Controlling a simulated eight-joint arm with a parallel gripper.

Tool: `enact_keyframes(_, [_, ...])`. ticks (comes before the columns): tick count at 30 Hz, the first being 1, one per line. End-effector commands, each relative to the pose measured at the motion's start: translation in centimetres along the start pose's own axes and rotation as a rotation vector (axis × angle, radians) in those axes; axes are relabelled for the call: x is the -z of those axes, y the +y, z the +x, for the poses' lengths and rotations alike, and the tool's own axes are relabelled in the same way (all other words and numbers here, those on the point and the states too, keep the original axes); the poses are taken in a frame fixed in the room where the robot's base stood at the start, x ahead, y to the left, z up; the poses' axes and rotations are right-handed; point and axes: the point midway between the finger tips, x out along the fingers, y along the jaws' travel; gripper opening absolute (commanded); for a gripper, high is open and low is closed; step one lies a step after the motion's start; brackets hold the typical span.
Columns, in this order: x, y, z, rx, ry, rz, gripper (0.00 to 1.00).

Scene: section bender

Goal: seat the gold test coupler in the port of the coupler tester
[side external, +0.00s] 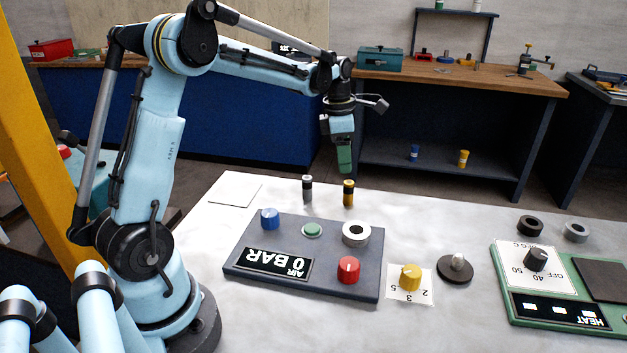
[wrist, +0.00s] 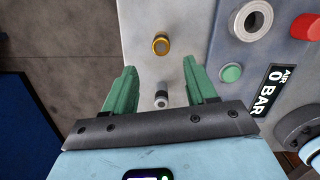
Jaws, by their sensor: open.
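The gold test coupler (side external: 348,193), a gold and black cylinder, stands upright on the white table behind the coupler tester (side external: 235,268). The tester is a dark grey panel with an "AIR 0 BAR" display. Its port (side external: 355,233), a pale ring around a dark hole, is empty. My gripper (side external: 344,170) is above the table near the gold coupler, pointing down. In the wrist view my gripper (wrist: 160,66) is open with green fingers apart; the gold coupler (wrist: 160,45) lies just beyond the fingertips. The port also shows there (wrist: 250,20).
A silver and black coupler (side external: 307,188) stands left of the gold one. The tester carries a blue knob (side external: 270,219), green button (side external: 312,230) and red knob (side external: 348,269). A yellow dial (side external: 411,277) and a green heater panel (side external: 508,285) are to the right.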

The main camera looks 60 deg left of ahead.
Motion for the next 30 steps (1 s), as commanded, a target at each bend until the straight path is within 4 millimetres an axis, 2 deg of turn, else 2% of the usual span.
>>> enact_keyframes(3, [0.0, 0.0, 1.8, -0.001, 0.000, 0.002, 0.57])
enact_keyframes(11, [-0.1, -0.1, 3.6, -0.001, 0.000, 0.003, 0.57])
enact_keyframes(21, [-0.6, -0.3, 7.8, -0.001, 0.000, 0.004, 0.57])
enact_keyframes(30, [-0.6, -0.3, 8.2, -0.001, 0.000, 0.004, 0.57])
